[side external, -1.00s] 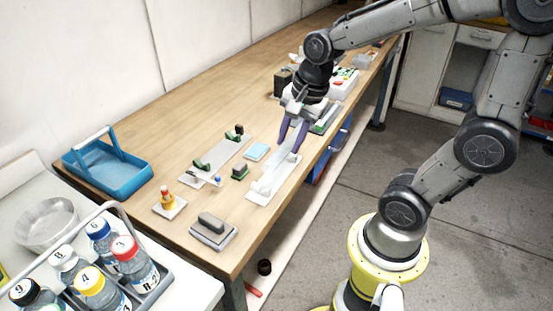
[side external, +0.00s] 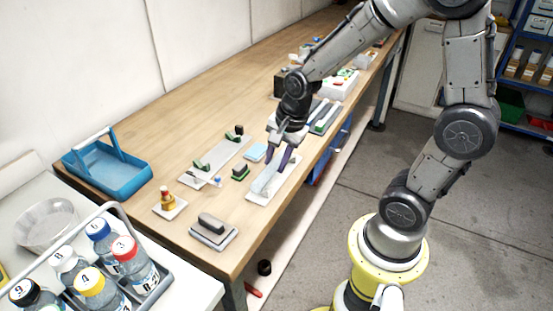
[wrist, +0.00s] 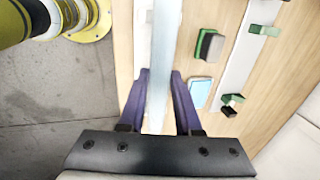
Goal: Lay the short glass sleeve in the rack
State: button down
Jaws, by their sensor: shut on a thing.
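My gripper (side external: 279,164) has its purple fingers on either side of a clear glass sleeve (wrist: 160,60); the fingers also show in the wrist view (wrist: 160,74). The sleeve runs lengthwise away from the fingers in the wrist view. In the side view it lies over a white plate (side external: 255,196), and I cannot tell if it touches it. A long pale plate with green supports (side external: 222,157) is left of my gripper, also seen in the wrist view (wrist: 242,55). Neither view makes clear which plate is the rack.
A green-and-grey block (side external: 240,173) and a light blue pad (side external: 255,152) lie between the plates. A grey block on a base (side external: 213,229) and a yellow-red piece (side external: 167,200) stand nearer the front. A blue tray (side external: 110,175) is at left; bare wood lies behind.

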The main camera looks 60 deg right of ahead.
jog(key=shift+f, duration=0.25)
jog(key=shift+f, duration=0.3)
jog(key=c, duration=0.6)
grip_release()
jog(key=shift+r, duration=0.1)
